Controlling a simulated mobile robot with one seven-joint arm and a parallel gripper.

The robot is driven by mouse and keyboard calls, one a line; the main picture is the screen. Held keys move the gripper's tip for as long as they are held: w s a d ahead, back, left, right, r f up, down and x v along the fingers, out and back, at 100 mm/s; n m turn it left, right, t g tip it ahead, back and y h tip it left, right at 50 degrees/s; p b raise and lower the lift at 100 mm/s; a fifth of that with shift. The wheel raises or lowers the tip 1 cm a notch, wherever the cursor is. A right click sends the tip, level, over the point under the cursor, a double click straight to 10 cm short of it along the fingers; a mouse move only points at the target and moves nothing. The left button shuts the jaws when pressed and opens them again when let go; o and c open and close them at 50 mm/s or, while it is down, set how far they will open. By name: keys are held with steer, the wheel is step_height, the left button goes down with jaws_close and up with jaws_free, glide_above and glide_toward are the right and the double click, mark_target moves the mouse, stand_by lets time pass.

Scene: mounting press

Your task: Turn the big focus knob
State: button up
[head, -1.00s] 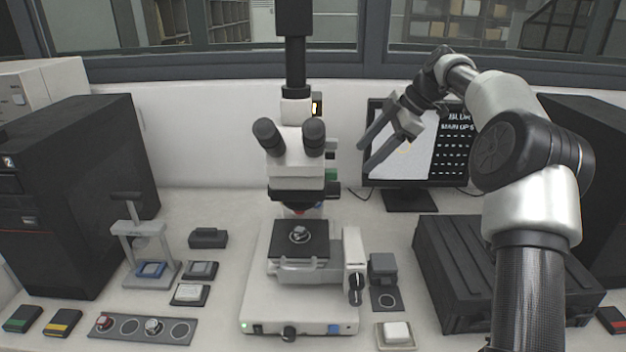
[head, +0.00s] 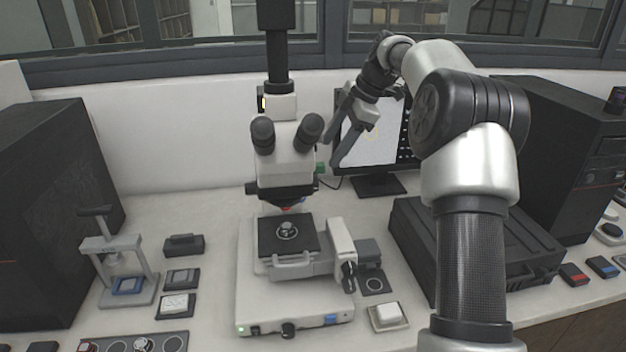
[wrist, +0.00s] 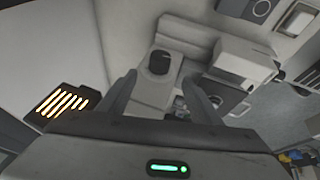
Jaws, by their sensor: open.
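The microscope (head: 284,160) stands upright in the middle of the bench. A black knob (head: 348,276), which looks like the focus knob, sits on the right side of its base beside the stage. A smaller black knob (head: 288,330) is on the base front. My gripper (head: 332,152) is open and empty, raised to the right of the eyepieces and in front of the monitor. It is well above the focus knob and apart from it. In the wrist view the open fingers (wrist: 159,78) show no object held; I cannot surely pick out the focus knob there.
A monitor (head: 370,150) and a ribbed black case (head: 465,240) stand on the right. A press stand (head: 120,262) and small trays are on the left. A white-topped block (head: 388,316) lies near the base's right front. Bench beside the case is partly clear.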

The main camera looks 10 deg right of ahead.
mark_target(315, 176)
steer(key=x, duration=1.1)
steer(key=shift+w+a+f+b, duration=0.1)
steer(key=shift+a+f+b, duration=0.05)
steer(key=shift+f+b, duration=0.15)
steer(key=shift+c, duration=0.4)
steer(key=c, duration=1)
steer(key=shift+o, duration=0.2)
steer(key=r+p, duration=0.1)
steer(key=p, duration=0.2)
steer(key=shift+g, duration=0.3)
steer(key=shift+w+r+p, duration=0.1)
steer(key=shift+p, duration=0.8)
steer(key=g+p, duration=0.1)
steer(key=p, duration=0.4)
steer(key=shift+w, duration=0.2)
steer(key=shift+g+p, duration=0.5)
steer(key=shift+p, duration=0.6)
steer(key=shift+f+m, duration=0.3)
steer(key=shift+f, duration=0.15)
